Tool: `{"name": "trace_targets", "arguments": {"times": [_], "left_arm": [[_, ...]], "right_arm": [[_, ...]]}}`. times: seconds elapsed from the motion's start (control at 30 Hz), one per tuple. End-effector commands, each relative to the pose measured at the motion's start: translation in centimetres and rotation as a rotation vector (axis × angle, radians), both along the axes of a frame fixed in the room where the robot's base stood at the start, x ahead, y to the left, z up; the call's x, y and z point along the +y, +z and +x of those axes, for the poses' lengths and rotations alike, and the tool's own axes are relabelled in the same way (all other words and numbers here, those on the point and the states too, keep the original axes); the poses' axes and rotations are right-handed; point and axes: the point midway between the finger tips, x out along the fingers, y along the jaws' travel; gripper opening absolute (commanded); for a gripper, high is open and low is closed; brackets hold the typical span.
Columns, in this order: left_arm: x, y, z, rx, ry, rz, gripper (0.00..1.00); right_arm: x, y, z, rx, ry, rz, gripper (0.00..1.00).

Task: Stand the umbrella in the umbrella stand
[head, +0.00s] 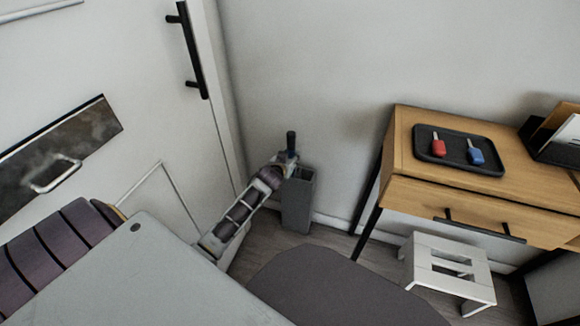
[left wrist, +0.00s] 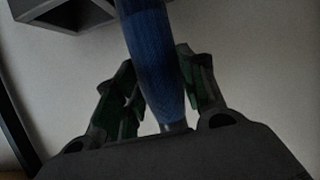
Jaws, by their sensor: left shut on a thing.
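The umbrella shows in the head view as a dark upright handle (head: 291,140) just above my left gripper (head: 286,160). In the left wrist view its blue part (left wrist: 150,55) runs between the fingers of my left gripper (left wrist: 160,95), which is shut on it. The grey, square umbrella stand (head: 299,204) is on the floor by the wall, just below and right of the gripper. Part of the stand (left wrist: 65,18) shows at the upper left of the wrist view. The umbrella's lower end is hidden in the head view, so I cannot tell whether it is inside the stand. My right gripper is not in view.
A wooden desk (head: 490,208) with a dark tray (head: 425,143) and two keys stands to the right. A white step stool (head: 447,264) is below it. A white door with a black handle (head: 190,50) is at the left.

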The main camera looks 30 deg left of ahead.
Motion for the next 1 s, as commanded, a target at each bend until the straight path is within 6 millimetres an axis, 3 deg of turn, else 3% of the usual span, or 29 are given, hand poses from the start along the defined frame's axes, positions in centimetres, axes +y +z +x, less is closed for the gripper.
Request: {"name": "trace_targets", "arguments": {"times": [0.23,0.4,0.97,1.0], "left_arm": [[0.0,-2.3,0.0,-0.001,0.000,0.001,0.09],[0.0,-3.9,0.0,-0.001,-0.001,0.000,0.09],[0.0,-4.5,0.0,-0.001,0.000,0.000,0.09],[0.0,-4.6,0.0,0.001,0.000,0.000,0.41]], "right_arm": [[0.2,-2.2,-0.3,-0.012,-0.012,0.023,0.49],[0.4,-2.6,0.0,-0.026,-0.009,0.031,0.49],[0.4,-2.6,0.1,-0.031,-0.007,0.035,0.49],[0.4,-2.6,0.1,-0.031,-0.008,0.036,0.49]]}}
